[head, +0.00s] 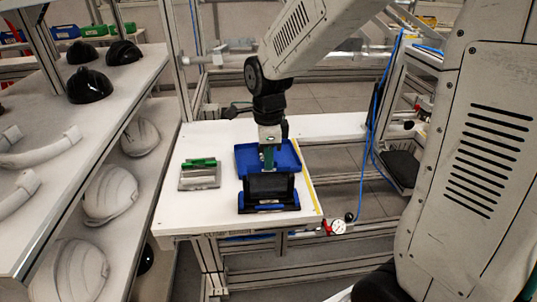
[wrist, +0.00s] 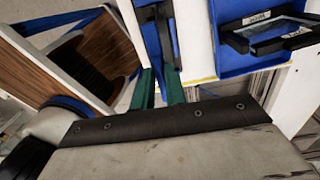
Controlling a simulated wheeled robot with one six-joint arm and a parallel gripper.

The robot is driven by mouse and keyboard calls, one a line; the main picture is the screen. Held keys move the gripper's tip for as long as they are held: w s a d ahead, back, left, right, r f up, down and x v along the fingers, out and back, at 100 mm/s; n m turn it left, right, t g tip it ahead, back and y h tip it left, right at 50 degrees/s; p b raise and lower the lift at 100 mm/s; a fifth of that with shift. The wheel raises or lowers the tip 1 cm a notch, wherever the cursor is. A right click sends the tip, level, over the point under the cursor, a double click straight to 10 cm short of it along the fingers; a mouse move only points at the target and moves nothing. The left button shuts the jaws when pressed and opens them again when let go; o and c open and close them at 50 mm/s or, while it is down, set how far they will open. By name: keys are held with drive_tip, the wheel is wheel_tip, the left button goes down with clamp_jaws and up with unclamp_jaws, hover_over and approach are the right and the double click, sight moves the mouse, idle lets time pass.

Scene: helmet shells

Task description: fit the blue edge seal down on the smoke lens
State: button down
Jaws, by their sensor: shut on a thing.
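My gripper (head: 268,160) is over the white table, its green fingers pointing down at the back edge of a dark upright panel. The panel, which looks like the smoke lens (head: 268,187), stands in a black holder with blue parts at its front base. In the wrist view, the green fingers (wrist: 159,82) are close together around a thin blue strip (wrist: 152,45), apparently the edge seal. Dark parts flank the strip. The seal's full outline is hidden in the head view, and I cannot tell whether it touches the lens.
A blue tray (head: 246,153) lies behind the holder. A grey block with a green top (head: 200,172) stands to the left. A shelf with black and white helmet shells (head: 110,192) runs along the left. Bare white table (head: 180,215) lies at the front left.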

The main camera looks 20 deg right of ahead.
drive_tip(key=shift+f, duration=0.85)
drive_tip(key=c, duration=1.4)
unclamp_jaws()
drive_tip(key=shift+o, duration=0.2)
wheel_tip(320, 180, up, 8)
drive_tip(key=shift+f, duration=0.1)
